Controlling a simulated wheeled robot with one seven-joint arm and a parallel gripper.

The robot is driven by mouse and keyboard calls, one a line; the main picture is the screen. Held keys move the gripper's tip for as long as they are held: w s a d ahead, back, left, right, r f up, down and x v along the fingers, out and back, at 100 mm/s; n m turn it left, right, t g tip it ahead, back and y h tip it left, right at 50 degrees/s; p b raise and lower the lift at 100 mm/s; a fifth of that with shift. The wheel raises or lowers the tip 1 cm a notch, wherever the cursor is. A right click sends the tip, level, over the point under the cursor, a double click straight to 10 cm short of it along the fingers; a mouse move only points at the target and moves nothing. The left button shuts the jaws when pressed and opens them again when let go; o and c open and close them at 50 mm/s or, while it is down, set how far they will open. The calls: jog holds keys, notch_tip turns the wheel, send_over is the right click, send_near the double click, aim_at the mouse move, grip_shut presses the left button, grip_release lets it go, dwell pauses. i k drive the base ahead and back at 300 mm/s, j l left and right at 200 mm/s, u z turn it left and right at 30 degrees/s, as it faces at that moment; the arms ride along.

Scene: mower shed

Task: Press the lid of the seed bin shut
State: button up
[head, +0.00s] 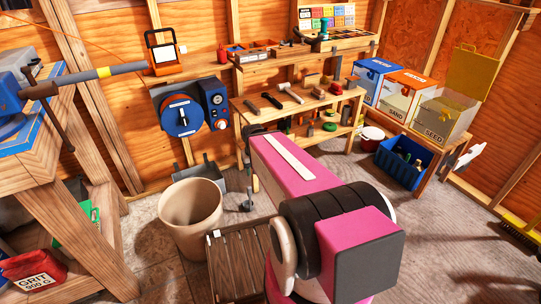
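The seed bin (440,118) is the pale bin marked SEED, the rightmost of three on a wooden bench at the right. Its yellow lid (473,72) stands open, raised nearly upright at the back of the bin. Yellow shows inside the open top. My pink and black arm fills the lower middle of the head view, well to the left of the bin. I cannot make out my gripper's fingers in this view.
A blue bin (374,80) and the orange-lidded sand bin (402,92) stand left of the seed bin, both lids closed. A blue crate (401,171) with bottles is below. A pale object (463,161) is beside the bench. A beige bucket (190,212) stands left of my arm.

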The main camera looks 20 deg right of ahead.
aim_at(471, 73)
jog(key=z, duration=2.05)
